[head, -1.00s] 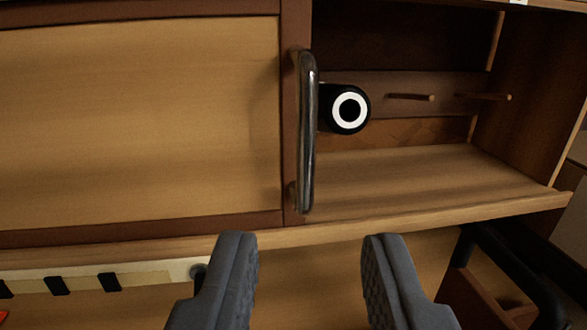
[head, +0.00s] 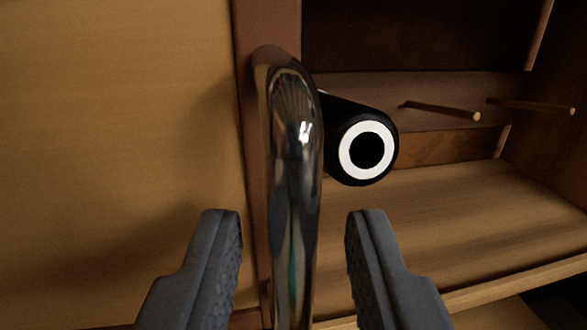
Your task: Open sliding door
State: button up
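The sliding door (head: 110,150) is a light wooden panel with a darker brown frame, filling the left of the head view. Its shiny vertical metal bar handle (head: 295,170) is mounted on the door's right frame edge. My gripper (head: 294,225) is open, with one dark grey finger on each side of the handle's lower part. Gaps show between the handle and both fingers. The handle's lower end is out of view. The cabinet is open to the right of the door.
Inside the open cabinet part, a black cylinder with a white ring on its end (head: 366,152) sticks out just right of the handle. Two thin wooden pegs (head: 442,111) project from the back board farther right. The cabinet's wooden shelf (head: 450,220) is bare.

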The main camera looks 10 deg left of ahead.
jog(key=shift+w+a, duration=0.1)
jog(key=shift+w, duration=1)
jog(key=shift+c, duration=0.3)
grip_shut()
jog(key=shift+r, duration=0.15)
